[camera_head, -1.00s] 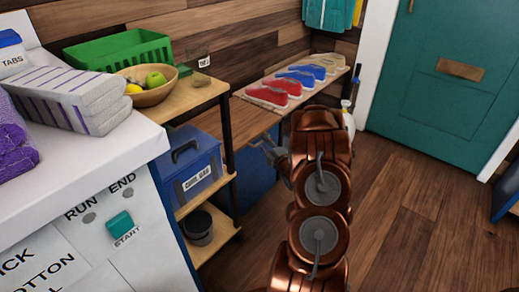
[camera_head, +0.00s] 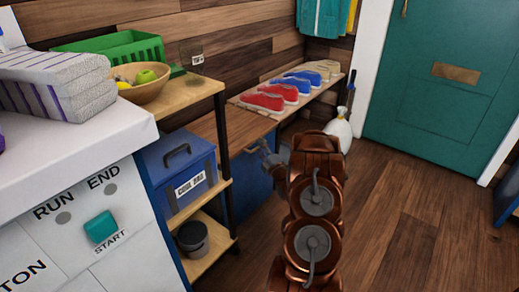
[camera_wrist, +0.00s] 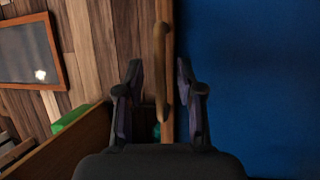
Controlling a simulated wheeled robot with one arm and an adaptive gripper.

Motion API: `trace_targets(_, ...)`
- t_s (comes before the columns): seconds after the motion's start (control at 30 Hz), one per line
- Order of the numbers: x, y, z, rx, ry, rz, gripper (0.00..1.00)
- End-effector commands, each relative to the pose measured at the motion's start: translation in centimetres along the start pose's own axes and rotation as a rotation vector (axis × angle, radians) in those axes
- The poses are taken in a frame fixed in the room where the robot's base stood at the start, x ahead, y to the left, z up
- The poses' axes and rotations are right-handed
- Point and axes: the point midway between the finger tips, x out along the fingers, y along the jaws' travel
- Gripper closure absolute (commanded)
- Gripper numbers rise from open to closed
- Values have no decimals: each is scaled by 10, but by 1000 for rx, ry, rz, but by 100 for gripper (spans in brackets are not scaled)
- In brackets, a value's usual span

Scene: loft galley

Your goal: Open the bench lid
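The bench stands against the back wall in the head view, with a brown wooden lid (camera_head: 246,126) over a blue front (camera_head: 252,178). The lid looks shut. My gripper (camera_head: 262,154) is at the bench's front edge, partly hidden by my arm. In the wrist view my gripper (camera_wrist: 162,95) is open, with a dark finger on each side. A brown bar-like handle (camera_wrist: 160,55) runs along the lid's edge and reaches between the fingers. Neither finger clearly touches it. The blue front (camera_wrist: 250,80) fills the right side of that view.
A shelf unit (camera_head: 212,205) with a blue box (camera_head: 180,172) stands close left of my gripper. A white bag (camera_head: 338,132) is beyond the bench. The floor (camera_head: 420,220) at right is clear.

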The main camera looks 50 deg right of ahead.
Motion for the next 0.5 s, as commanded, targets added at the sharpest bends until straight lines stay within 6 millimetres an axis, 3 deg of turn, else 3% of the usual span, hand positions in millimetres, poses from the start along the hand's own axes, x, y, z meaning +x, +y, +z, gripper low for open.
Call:
trace_targets(0.2, 12, -1, 0, 0, 0, -3, 63)
trace_targets(0.5, 13, -1, 0, 1, -1, -3, 65)
